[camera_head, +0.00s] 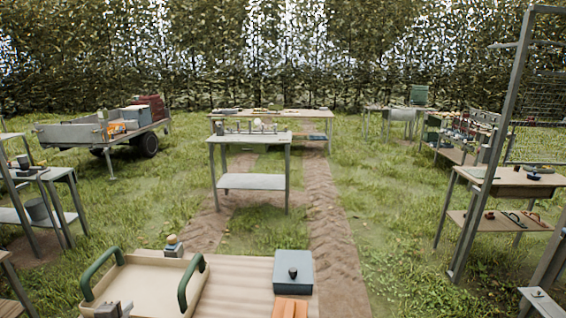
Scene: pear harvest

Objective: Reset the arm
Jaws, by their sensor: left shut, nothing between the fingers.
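My left gripper (115,309) shows only in part at the bottom edge, over the near left part of the tan tray. Its fingers are shut with nothing seen between them. The tray (150,275) has two dark green handles and stands on a wooden table (236,275) right in front of me. No pear can be made out in the tray. My right gripper is not in view.
A blue-grey box (293,272) with a dark knob and an orange item (290,309) lie on the table's right side. A small jar (173,245) stands behind the tray. A grey table (250,182), a cart (100,128) and a metal rack (490,150) stand farther off on grass.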

